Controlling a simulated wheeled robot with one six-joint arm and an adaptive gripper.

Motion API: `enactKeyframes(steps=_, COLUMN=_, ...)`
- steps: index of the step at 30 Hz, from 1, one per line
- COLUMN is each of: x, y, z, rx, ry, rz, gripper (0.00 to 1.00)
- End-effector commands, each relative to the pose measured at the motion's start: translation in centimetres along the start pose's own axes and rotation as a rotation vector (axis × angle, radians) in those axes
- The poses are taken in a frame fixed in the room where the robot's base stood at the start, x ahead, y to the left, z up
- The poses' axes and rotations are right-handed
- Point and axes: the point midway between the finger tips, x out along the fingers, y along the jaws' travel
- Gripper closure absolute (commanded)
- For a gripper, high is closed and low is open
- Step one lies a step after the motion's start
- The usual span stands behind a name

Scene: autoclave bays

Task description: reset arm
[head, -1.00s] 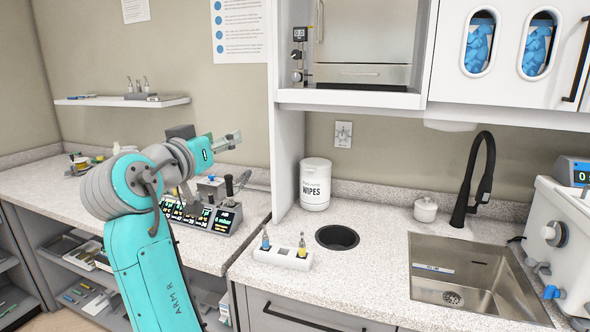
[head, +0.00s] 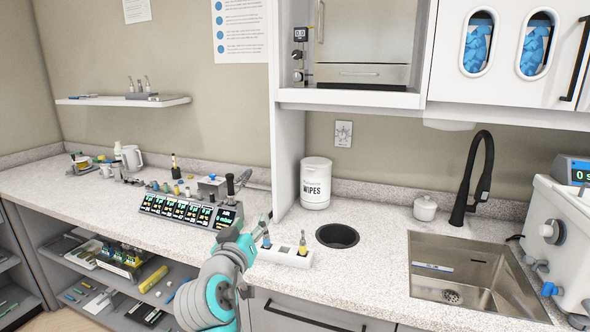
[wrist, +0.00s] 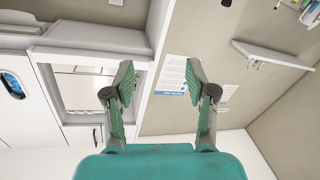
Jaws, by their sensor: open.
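My gripper (head: 262,224) is low in the head view, in front of the counter edge and left of the white two-hole holder (head: 283,256). In the wrist view my gripper (wrist: 161,82) has its two green fingers spread wide, with nothing between them. Behind the fingers are the wall and a poster (wrist: 174,78). The fingers are small and partly hidden by the wrist in the head view.
The dark display console (head: 190,211) stands on the left counter, with several small items behind it. A wipes tub (head: 315,186), a round counter hole (head: 337,236) and a sink (head: 470,262) with a black faucet (head: 477,180) lie to the right. A wall shelf (head: 120,100) is at upper left.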

Motion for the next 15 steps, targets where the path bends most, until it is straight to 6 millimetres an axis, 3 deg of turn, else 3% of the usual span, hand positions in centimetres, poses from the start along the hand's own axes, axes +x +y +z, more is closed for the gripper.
enactKeyframes(steps=1, x=-0.1, y=0.2, z=3.0, rx=-0.019, ry=-0.009, rz=-0.016, gripper=0.44)
enactKeyframes(steps=3, x=-0.5, y=0.5, z=6.2, rx=-0.037, ry=-0.012, rz=-0.039, gripper=0.44)
enactKeyframes(steps=8, x=-1.9, y=1.5, z=13.3, rx=-0.068, ry=-0.024, rz=-0.091, gripper=0.44)
enactKeyframes(steps=15, x=-5.6, y=3.8, z=23.1, rx=-0.094, ry=-0.048, rz=-0.165, gripper=0.44)
